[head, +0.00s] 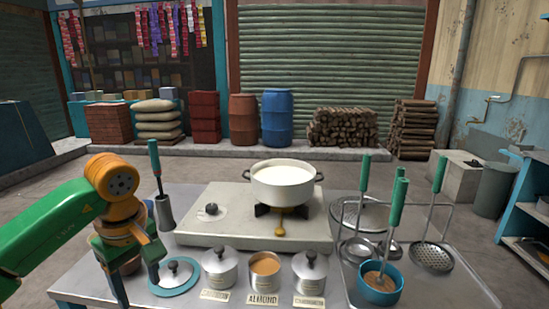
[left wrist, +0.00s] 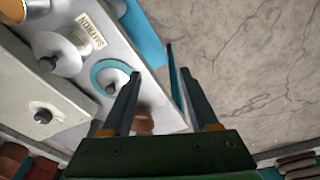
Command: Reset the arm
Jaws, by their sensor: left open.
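My left arm comes in from the left, green and orange. Its gripper (head: 138,284) is open and empty, pointing down over the table's left front part, left of a lid with a teal rim (head: 175,278). In the left wrist view the two dark fingers (left wrist: 158,75) stand apart with nothing between their tips. The teal-rimmed lid (left wrist: 101,70) is just left of them there. A brown rounded thing (left wrist: 143,120) shows partly behind the fingers. My right gripper is not in view.
A white pot of milk (head: 283,185) stands on the stove (head: 225,221). Lidded canisters (head: 219,270) and an open almond canister (head: 265,268) line the front. A teal bowl (head: 380,286) and green-handled ladles (head: 395,205) are at right. Open floor (left wrist: 250,60) lies beyond the table edge.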

